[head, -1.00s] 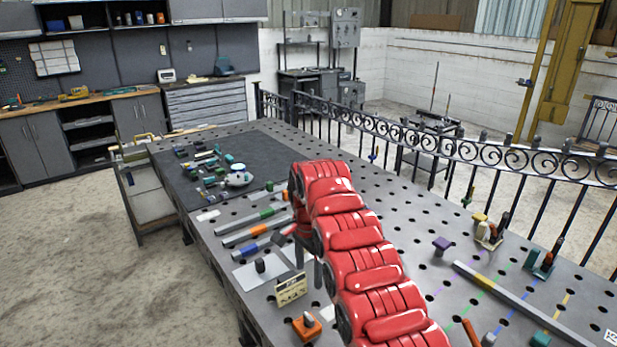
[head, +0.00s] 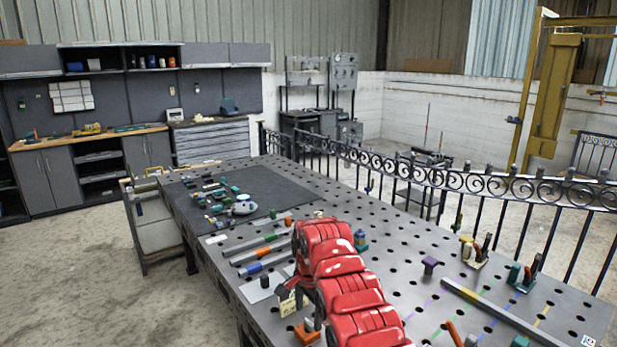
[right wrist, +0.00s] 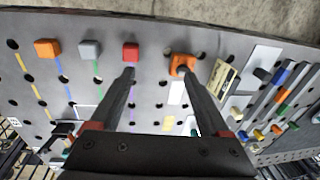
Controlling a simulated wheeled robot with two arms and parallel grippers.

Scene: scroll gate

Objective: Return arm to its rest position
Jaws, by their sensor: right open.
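My right arm, red and segmented, reaches from the bottom of the head view over the perforated metal table (head: 410,255). My right gripper (head: 290,290) hangs at its end above the table's near left part, partly hidden by the arm. In the right wrist view my right gripper (right wrist: 157,72) has its two dark fingers spread wide, with nothing held between them. A red block (right wrist: 131,52) lies beyond the left fingertip, and an orange block with a dark knob (right wrist: 182,64) lies by the right fingertip. My left gripper is not in view.
A dark mat (head: 270,190) with many small parts covers the table's far end. Coloured bars (head: 258,257) lie left of my arm. A long grey bar (head: 500,312) and clamp-like tools (head: 475,250) lie at right. A scrollwork fence (head: 480,183) runs along the far side.

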